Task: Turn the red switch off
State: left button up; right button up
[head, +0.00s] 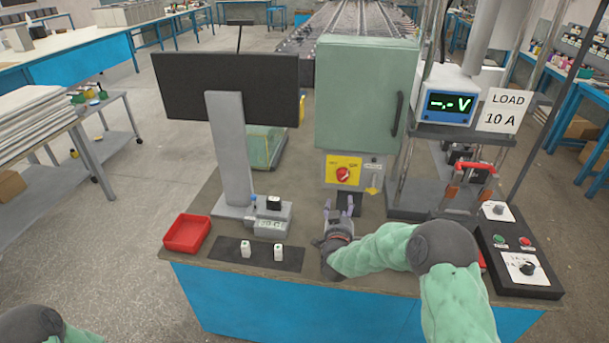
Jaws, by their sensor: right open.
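The red switch (343,174) is a round red knob on a yellow plate (332,164), just under the closed green cabinet (366,95). My right gripper (338,207) is open and appears empty. Its fingers point away from me toward the cabinet, below the switch in the head view and apart from it. The small markings around the knob are too small to read. My left gripper is out of view; only part of my left arm shows at the bottom left corner.
A small key-like yellow item (373,186) is right of the switch. A black mat (225,250) with two white blocks, a red tray (187,233) and a monitor (228,88) are left. A meter (449,103) and a black control box (520,262) are right.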

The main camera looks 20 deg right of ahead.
aim_at(342, 179)
jog(key=shift+h, duration=0.3)
jog(key=x, duration=0.3)
jog(key=r+b+x, duration=0.1)
jog(key=x, duration=0.2)
jog(key=b+x, duration=0.1)
jog(key=x, duration=0.2)
jog(key=shift+w+r, duration=0.4)
jog(key=shift+w, duration=0.1)
jog(key=shift+b+x, duration=0.45)
jog(key=shift+x, duration=0.4)
jog(key=shift+r, duration=0.15)
jog(key=shift+a, duration=0.1)
jog(key=c, duration=1.1)
